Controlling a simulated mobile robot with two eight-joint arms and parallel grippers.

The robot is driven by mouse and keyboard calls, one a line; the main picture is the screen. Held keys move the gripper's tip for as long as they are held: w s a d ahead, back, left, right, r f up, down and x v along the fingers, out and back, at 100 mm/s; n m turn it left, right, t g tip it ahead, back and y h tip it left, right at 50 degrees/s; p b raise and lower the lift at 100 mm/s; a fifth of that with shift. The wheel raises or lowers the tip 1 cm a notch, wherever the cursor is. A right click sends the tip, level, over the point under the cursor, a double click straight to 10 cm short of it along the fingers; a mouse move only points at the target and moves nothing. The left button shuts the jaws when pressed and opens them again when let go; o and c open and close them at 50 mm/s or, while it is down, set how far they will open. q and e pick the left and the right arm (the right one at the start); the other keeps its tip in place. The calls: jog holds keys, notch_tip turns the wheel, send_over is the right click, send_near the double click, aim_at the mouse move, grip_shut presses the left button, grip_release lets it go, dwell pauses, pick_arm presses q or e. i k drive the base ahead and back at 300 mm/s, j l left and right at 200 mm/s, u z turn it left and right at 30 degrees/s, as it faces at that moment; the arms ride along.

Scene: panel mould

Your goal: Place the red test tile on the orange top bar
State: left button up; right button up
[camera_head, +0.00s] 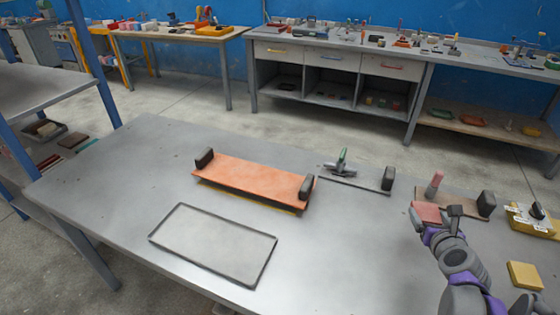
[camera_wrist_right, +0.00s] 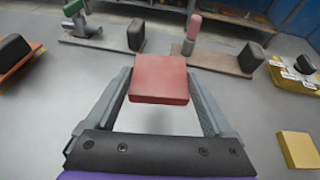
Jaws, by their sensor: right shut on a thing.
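The red test tile (camera_head: 427,212) is held in my right gripper (camera_head: 424,222), at the right of the head view. In the right wrist view the red tile (camera_wrist_right: 159,79) sits between the two fingers of my right gripper (camera_wrist_right: 160,95), which is shut on it. The orange top bar (camera_head: 250,180) lies on the grey table left of the gripper, with a black block at each end. Part of an orange surface (camera_wrist_right: 15,62) shows at the left edge of the wrist view. My left gripper is not in view.
A green-handled clamp (camera_head: 341,165) on a plate stands behind. A plate with a pink-handled clamp (camera_head: 434,184) stands close to my right gripper. A yellow block (camera_head: 525,275) lies at right.

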aim_at(260, 178)
jog(key=i+j+u, duration=0.1)
jog(key=j, duration=0.35)
jog(key=i+j+u, duration=0.15)
jog(key=j, duration=0.25)
jog(key=i+j+u, duration=0.1)
jog(key=j, duration=0.3)
jog(key=i+j+u, duration=0.1)
jog(key=j, duration=0.3)
jog(key=i+j, duration=0.05)
jog(key=i, duration=0.05)
